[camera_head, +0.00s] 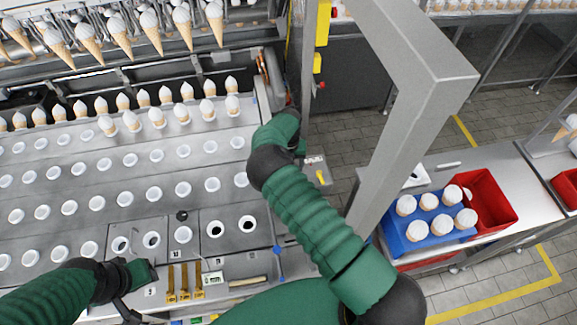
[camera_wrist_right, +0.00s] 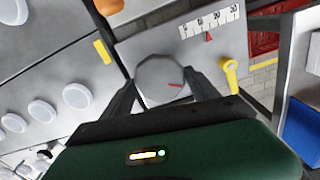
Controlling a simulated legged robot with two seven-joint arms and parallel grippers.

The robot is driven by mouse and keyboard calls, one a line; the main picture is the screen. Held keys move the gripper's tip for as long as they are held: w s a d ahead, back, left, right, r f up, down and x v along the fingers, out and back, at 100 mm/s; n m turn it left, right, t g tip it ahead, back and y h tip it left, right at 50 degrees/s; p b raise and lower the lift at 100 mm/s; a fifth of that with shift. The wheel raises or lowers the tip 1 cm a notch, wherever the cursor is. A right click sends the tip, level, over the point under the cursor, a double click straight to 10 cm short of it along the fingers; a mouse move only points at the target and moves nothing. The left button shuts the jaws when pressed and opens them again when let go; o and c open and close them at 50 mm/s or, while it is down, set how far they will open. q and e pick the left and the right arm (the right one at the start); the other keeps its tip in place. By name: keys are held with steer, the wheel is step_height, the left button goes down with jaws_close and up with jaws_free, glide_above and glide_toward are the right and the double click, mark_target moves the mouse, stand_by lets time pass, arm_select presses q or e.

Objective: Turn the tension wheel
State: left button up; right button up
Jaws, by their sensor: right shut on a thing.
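The tension wheel (camera_wrist_right: 162,80) is a round grey knob with a red mark, seen in the right wrist view on a grey panel. A printed scale (camera_wrist_right: 209,21) with a red pointer (camera_wrist_right: 209,38) is on the panel beyond it. My right gripper (camera_wrist_right: 164,92) is shut on the wheel, one finger at each side. In the head view my right forearm hides the wheel and most of this gripper. My left gripper (camera_head: 146,271) is at the lower left of the head view, over the front of the machine; its fingers are too unclear to tell.
A yellow lever (camera_wrist_right: 230,70) sticks out right of the wheel. A grey frame post (camera_head: 400,130) stands right of my right arm. A blue crate (camera_head: 425,240) of cones and a red bin (camera_head: 487,200) stand on the right-hand table. Rows of cone holes fill the machine's left side.

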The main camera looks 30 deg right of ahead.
steer(key=n, duration=0.5)
steer(key=shift+w+r+n, duration=0.25)
steer(key=shift+n, duration=0.05)
steer(key=n, duration=0.6)
steer(key=shift+p, duration=0.3)
steer(key=n, duration=0.6)
steer(key=shift+d+n, duration=0.1)
steer(key=shift+n, duration=0.2)
steer(key=n, duration=0.5)
steer(key=shift+w, duration=0.1)
steer(key=shift+n, duration=0.3)
steer(key=o, duration=1.1)
steer(key=shift+c, duration=0.2)
steer(key=shift+o, duration=1.5)
steer(key=shift+f, duration=0.15)
